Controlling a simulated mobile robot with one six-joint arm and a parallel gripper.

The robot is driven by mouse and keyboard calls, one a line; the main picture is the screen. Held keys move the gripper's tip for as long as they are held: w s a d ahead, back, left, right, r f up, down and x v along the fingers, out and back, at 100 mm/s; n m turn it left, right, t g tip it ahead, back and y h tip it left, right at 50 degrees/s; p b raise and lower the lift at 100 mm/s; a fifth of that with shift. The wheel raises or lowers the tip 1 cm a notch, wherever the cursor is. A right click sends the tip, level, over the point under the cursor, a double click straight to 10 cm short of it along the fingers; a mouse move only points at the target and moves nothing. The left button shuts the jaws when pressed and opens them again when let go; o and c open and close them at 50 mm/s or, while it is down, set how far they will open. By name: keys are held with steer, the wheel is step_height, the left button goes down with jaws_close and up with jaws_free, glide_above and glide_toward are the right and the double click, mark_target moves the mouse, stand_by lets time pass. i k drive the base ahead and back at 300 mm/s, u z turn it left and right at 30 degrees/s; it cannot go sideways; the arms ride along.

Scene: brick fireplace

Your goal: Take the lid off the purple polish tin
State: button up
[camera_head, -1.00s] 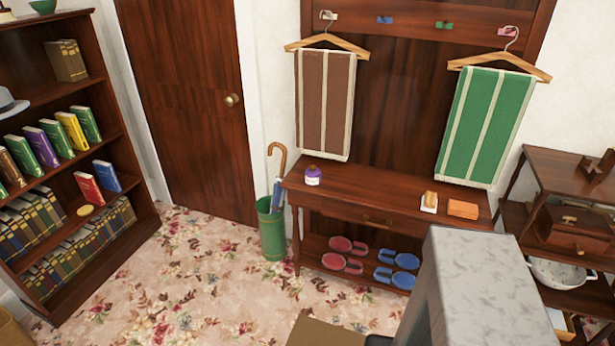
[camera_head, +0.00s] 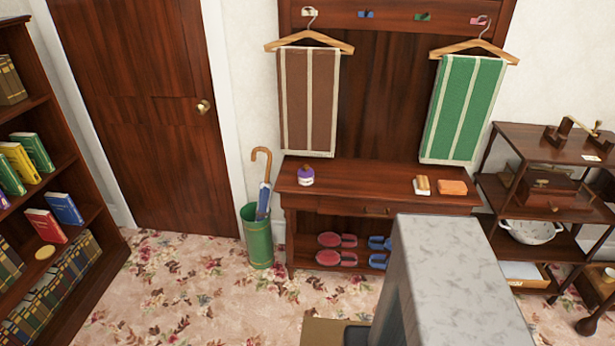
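The purple polish tin (camera_head: 306,176) stands upright on the left part of the dark wooden hall bench top (camera_head: 350,192). It is small, with a purple upper part and a pale label band; I cannot make out the lid's edge at this size. Nothing touches it. My gripper is not in view.
A brush (camera_head: 422,186) and an orange block (camera_head: 453,187) lie on the bench's right. Towels hang above. Slippers (camera_head: 337,240) sit on the lower shelf. A green umbrella stand (camera_head: 257,238) is left of the bench. A marble-topped block (camera_head: 450,270) blocks the front right. Carpet is clear at front left.

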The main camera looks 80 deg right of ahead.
mark_target(305, 171)
steer(key=z, duration=0.4)
steer(key=i, duration=0.6)
steer(key=z, duration=1.05)
steer(key=i, duration=0.8)
steer(key=z, duration=0.35)
